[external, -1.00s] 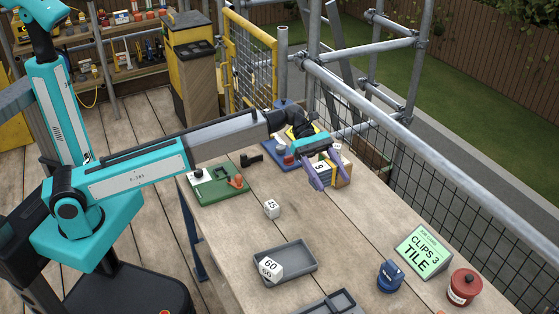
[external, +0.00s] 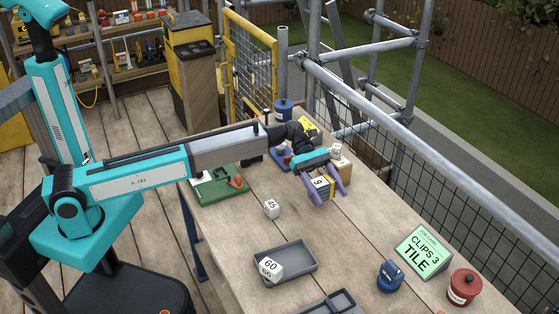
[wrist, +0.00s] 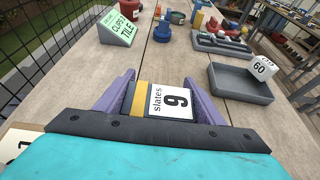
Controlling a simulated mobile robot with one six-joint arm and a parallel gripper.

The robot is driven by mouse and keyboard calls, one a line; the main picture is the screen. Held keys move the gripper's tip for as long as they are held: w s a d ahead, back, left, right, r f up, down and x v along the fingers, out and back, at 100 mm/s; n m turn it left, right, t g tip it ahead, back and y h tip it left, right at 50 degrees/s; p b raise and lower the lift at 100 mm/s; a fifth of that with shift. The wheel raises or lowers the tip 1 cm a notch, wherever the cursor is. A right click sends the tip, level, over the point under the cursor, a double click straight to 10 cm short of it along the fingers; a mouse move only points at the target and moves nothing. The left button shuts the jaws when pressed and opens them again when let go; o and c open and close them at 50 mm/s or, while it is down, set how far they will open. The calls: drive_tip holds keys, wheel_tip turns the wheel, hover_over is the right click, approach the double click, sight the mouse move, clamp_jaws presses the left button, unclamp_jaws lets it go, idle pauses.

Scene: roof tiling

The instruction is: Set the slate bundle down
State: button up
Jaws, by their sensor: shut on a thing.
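The slate bundle (external: 320,184) is a small dark block with a yellow band and a white label; in the wrist view the bundle (wrist: 170,102) reads "slates 9". My gripper (external: 325,194) is shut on it, with one purple finger on each side. The wrist view also shows both fingers of my gripper (wrist: 162,92) flanking the bundle. The bundle is over the far part of the wooden workbench (external: 345,228). I cannot tell whether its underside touches the bench.
A cardboard box (external: 342,168) with a white numbered block stands just behind the bundle. A green board (external: 222,188) and a block marked 45 (external: 271,208) lie to the left. A grey tray (external: 300,262) holds a block marked 60.

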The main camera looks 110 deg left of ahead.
sight(326, 198)
drive_tip(key=shift+f, duration=1.85)
drive_tip(key=o, duration=1.4)
drive_tip(key=shift+f, duration=0.15)
drive_tip(key=shift+s+a, duration=0.1)
drive_tip(key=v, duration=1.2)
